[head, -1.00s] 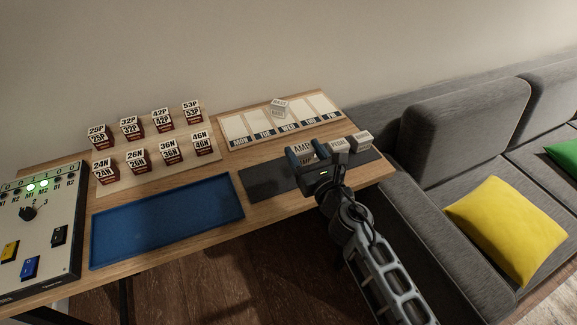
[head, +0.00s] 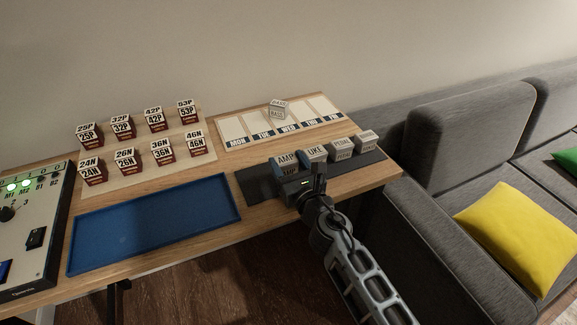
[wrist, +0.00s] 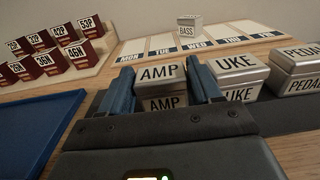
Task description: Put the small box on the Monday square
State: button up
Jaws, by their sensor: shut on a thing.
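My gripper (head: 289,168) is shut on the small grey box labelled AMP (head: 287,161), at the left end of a row of boxes on a dark mat (head: 256,184). In the wrist view, a blue finger stands on each side of the AMP box (wrist: 161,74). I cannot tell whether the box touches the mat. The Monday square (head: 233,127) is the leftmost on the pale weekday board and is empty. Its MON label (wrist: 129,60) shows ahead and left of my gripper in the wrist view.
A BASS box (head: 277,111) stands on the Wednesday column. The UKE box (head: 315,153), PEDAL box (head: 342,150) and another box (head: 367,139) stand right of AMP. A blue tray (head: 155,222) and red numbered boxes (head: 124,158) lie left. A sofa (head: 460,140) borders the right.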

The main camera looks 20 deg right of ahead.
jog(key=shift+f+b, duration=0.25)
jog(key=shift+b, duration=0.05)
jog(key=o, duration=1.1)
jog(key=shift+r, duration=0.1)
